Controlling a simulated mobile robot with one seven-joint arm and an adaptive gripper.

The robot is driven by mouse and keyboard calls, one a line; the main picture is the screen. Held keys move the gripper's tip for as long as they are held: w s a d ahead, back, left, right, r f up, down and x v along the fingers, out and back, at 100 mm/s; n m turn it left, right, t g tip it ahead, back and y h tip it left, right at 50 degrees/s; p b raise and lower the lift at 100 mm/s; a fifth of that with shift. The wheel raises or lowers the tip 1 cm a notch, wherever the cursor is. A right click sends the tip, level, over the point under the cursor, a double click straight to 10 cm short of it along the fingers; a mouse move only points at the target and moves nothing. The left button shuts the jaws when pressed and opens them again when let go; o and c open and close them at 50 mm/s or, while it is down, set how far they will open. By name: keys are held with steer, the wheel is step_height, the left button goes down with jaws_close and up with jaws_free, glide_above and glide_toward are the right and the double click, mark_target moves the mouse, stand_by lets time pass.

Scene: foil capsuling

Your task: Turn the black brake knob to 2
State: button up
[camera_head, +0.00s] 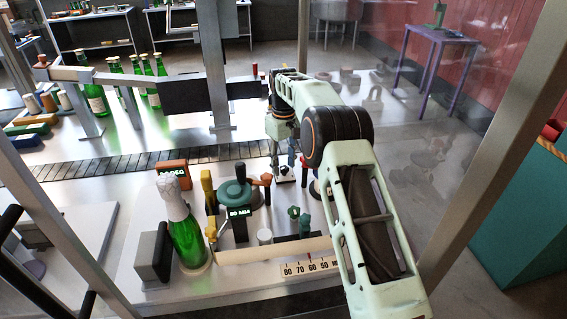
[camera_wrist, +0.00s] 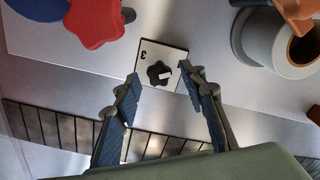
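The black brake knob (camera_wrist: 159,73) is a small lobed knob with a white mark, on a white plate (camera_wrist: 148,54). A digit that looks like a 3 shows on the plate near the knob; other digits are hidden or cannot be read. In the head view the small white plate (camera_head: 285,179) lies below my gripper (camera_head: 284,154), partly hidden by it. In the wrist view my gripper (camera_wrist: 160,84) is open, its blue-padded fingers apart on either side of the knob's near side. I see no contact with the knob.
A red lobed knob (camera_wrist: 95,22) and a grey cylinder (camera_wrist: 265,40) stand near the plate. A slatted conveyor (camera_head: 130,166) runs behind. A green bottle (camera_head: 187,238) with a white top, a teal round part (camera_head: 235,193) and a scale strip (camera_head: 311,266) are in front.

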steer(key=shift+c, duration=0.2)
jaws_close()
stand_by(0.3)
